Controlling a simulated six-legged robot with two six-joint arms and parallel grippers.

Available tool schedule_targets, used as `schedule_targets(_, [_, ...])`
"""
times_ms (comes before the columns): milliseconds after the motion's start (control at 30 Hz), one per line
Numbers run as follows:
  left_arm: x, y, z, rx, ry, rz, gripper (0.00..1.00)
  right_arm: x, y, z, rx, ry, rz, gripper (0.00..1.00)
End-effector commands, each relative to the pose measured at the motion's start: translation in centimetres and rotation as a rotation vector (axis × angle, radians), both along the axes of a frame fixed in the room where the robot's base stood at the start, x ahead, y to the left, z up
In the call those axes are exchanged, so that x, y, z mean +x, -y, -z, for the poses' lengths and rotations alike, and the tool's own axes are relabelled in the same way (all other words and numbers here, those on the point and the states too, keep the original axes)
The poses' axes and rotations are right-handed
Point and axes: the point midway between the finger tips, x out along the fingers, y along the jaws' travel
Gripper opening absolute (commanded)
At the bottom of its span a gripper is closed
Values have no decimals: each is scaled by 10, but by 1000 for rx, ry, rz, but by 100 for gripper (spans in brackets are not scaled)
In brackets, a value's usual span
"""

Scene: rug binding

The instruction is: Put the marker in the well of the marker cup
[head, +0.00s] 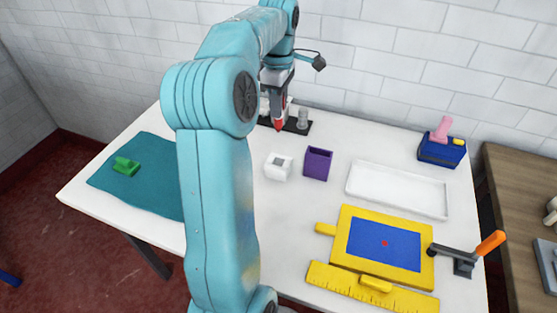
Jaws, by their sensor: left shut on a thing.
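My left gripper (276,108) is at the back of the white table, pointing down. It is shut on a slim red thing, which looks like the marker (279,125); only its lower end shows below the fingers. A purple open-topped cup (317,164), likely the marker cup, stands upright nearer the front and to the right of the gripper. The marker is apart from this cup, and the cup's inside looks dark. My right gripper is not in view.
A white block with a grey top (279,167) stands left of the cup. A black rack (297,126) is behind it. A white tray (397,190), blue box (442,151), yellow board (350,220), yellow ruler (330,280), orange-handled tool (464,258) and teal mat (150,180) lie around.

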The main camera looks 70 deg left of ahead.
Motion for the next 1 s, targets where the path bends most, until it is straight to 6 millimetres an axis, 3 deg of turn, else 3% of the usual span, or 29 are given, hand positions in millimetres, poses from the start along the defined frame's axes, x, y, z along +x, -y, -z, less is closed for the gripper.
schedule_targets(33, [-1,1,20,-5,-4,-1,0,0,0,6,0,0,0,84])
schedule_targets(100, [-1,1,40,-5,-3,0,0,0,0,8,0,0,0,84])
schedule_targets(333, [0,1,97,-4,-2,0,0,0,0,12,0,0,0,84])
schedule_targets(767, [0,1,153,-3,-1,0,0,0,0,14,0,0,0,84])
schedule_targets(1000, [0,0,157,-1,1,0,0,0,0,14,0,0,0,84])
